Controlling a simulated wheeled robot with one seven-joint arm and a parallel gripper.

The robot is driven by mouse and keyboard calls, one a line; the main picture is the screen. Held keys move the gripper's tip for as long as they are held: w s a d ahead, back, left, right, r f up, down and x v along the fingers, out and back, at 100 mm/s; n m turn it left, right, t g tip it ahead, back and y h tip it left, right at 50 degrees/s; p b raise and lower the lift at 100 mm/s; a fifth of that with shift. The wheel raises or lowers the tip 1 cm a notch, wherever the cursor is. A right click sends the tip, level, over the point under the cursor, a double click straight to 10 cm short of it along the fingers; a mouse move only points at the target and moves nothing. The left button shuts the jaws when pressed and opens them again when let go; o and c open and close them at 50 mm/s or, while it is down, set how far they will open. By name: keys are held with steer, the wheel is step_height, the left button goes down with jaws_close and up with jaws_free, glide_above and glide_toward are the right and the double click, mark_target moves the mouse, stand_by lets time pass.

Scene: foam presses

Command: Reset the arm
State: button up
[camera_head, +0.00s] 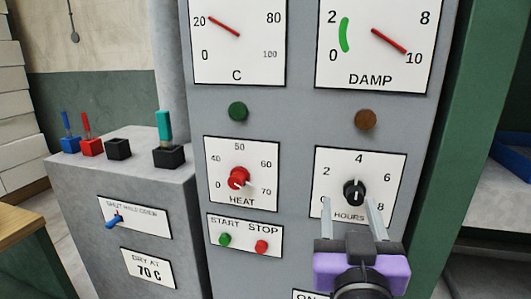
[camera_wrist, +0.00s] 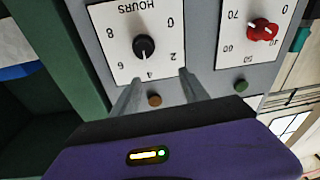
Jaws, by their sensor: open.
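My gripper (camera_head: 352,212) has a purple body and two grey fingers. It is open in front of the HOURS dial plate, with its fingertips on either side of the black HOURS knob (camera_head: 354,192) in the head view. In the wrist view, the gripper (camera_wrist: 158,88) shows its fingers spread and empty, with the HOURS knob (camera_wrist: 144,47) beyond the tips. The wrist view is turned over, so the lettering is upside down. I cannot tell whether the fingers touch the panel.
The grey panel (camera_head: 290,125) also carries a red HEAT knob (camera_head: 238,177), a green START button (camera_head: 225,239) and a red STOP button (camera_head: 261,246). Gauges marked C and DAMP are above. A grey cabinet (camera_head: 90,180) with coloured levers stands left. A blue tray (camera_head: 512,155) is right.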

steer(key=s+a+f+n+t+y+p, duration=0.1)
steer(key=s+a+f+n+y, duration=0.15)
steer(key=s+f+y, duration=0.2)
steer(key=s+a+f+n+t+y, duration=0.1)
steer(key=s+f+n+y, duration=0.2)
steer(key=s+f, duration=0.25)
steer(key=s+d+f+m+g+h+p, duration=0.1)
steer(key=s+f, duration=0.3)
steer(key=s, duration=0.4)
steer(key=s+d+f+m+g+h, duration=0.1)
steer(key=s+d+f+g, duration=0.2)
steer(key=s, duration=0.6)
steer(key=s+d+f+m+g+h+p, duration=0.1)
steer(key=s+d+f, duration=0.3)
steer(key=s, duration=0.5)
steer(key=shift+s+f+m+g+p, duration=0.15)
steer(key=shift+f+m+g+p, duration=0.3)
steer(key=shift+f, duration=0.45)
